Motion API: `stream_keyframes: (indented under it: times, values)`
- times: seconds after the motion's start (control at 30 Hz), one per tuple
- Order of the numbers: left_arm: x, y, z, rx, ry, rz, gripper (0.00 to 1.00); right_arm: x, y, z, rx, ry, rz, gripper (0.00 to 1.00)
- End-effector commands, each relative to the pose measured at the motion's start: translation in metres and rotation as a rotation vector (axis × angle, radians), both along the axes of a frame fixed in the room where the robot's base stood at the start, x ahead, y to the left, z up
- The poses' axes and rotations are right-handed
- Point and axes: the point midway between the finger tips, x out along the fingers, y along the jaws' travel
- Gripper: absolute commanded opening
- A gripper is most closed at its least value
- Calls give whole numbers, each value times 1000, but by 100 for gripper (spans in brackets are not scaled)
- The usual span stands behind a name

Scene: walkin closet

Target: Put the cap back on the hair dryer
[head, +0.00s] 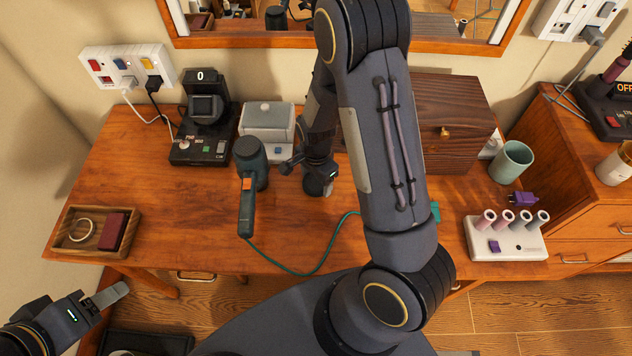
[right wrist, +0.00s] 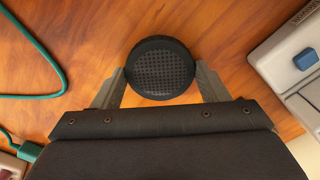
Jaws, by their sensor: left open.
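The dark teal hair dryer (head: 247,178) with an orange switch lies on the wooden table in the head view, its handle toward the front edge. My right gripper (head: 318,176) is to the right of the dryer's barrel. In the right wrist view, a round black cap (right wrist: 160,67) with a mesh face sits between its two fingers, which touch or nearly touch both sides. The cap is a dark shape below the gripper in the head view; I cannot tell whether it touches the table. My left gripper (head: 103,296) is open and empty, off the table's front left corner.
The dryer's green cord (head: 300,272) curves across the table front. Behind are a black device (head: 203,130), a grey-white box (head: 267,120) and a wooden chest (head: 450,120). A wooden tray (head: 68,243) sits front left. A white roller stand (head: 510,240) and green mug (head: 511,161) are right.

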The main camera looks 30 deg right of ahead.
Motion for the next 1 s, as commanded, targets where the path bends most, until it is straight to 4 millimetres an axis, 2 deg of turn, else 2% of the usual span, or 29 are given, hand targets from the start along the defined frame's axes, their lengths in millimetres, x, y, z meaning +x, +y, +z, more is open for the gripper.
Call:
stream_keyframes:
  times: [0.03, 0.17, 0.4, 0.57, 0.73, 1.0]
  values:
    - [0, 0, 0, 0, 0, 0, 56, 0, 0, 0, 0, 0, 0, 60]
    - [0, 0, 0, 0, 0, 0, 56, 0, 0, 0, 0, 0, 0, 44]
    - [0, 0, 0, 0, 0, 0, 56, 0, 0, 1, 0, -1, 0, 44]
    - [0, 0, 1, 0, 0, 0, 56, 1, 0, 10, 0, -3, 1, 44]
    - [0, 0, 2, 0, 0, 0, 56, 0, -1, 37, 2, -7, 0, 44]
    - [0, 0, 6, 0, 0, 0, 56, -48, -29, 98, 5, -7, -2, 44]
